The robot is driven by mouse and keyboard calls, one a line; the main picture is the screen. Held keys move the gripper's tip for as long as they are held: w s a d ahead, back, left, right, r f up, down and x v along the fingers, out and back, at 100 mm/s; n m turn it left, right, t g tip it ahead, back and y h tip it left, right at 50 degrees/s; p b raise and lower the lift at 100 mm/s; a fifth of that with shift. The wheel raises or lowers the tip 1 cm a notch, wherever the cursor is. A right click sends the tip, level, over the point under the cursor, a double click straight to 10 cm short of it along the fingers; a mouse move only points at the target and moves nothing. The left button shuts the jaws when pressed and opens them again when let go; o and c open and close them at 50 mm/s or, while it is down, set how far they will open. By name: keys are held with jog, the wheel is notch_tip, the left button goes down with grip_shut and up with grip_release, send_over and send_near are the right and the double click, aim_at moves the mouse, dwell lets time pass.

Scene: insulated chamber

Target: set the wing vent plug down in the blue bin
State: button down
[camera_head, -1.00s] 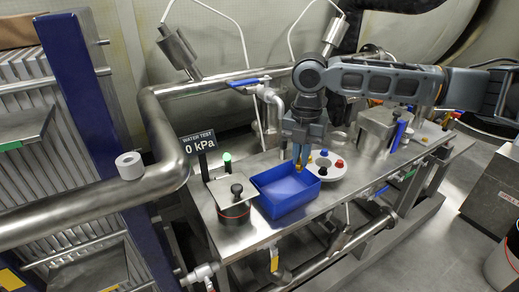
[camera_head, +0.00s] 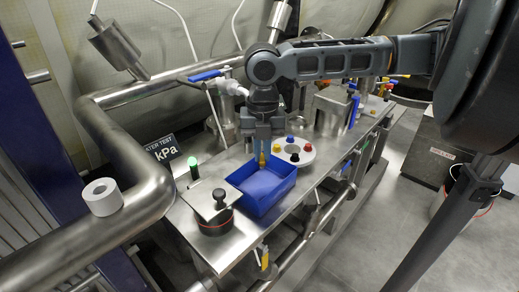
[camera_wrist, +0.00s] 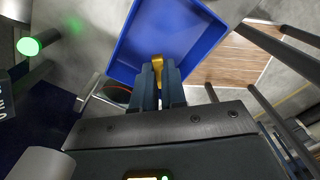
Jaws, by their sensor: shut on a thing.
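My gripper (camera_head: 260,158) points down over the blue bin (camera_head: 285,193), near the bin's back side. It is shut on a small gold-yellow piece, the wing vent plug (camera_head: 262,161), which sticks out below the fingertips. In the wrist view the plug (camera_wrist: 157,64) shows between the two fingers of the gripper (camera_wrist: 158,80), with the bin (camera_wrist: 122,61) beyond it. The bin is open at the top and its visible floor looks empty. I cannot tell the exact height of the plug above the floor.
A white round holder (camera_head: 307,156) with several coloured knobs stands right behind the bin. A dark round pot with a metal plate and black knob (camera_head: 219,194) stands close on the left. A green lamp (camera_head: 193,163) and thick pipe (camera_head: 140,190) are further left.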

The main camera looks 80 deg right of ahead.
aim_at(262, 167)
jog(key=shift+f+b, duration=2.65)
jog(key=shift+f, duration=0.55)
jog(key=shift+f+b, duration=0.35)
jog(key=shift+f, duration=0.2)
jog(key=c, duration=1.1)
grip_release()
jog(key=shift+r, duration=0.1)
notch_tip(262, 167, up, 8)
jog(key=shift+f+p, duration=0.2)
jog(key=shift+p, duration=0.25)
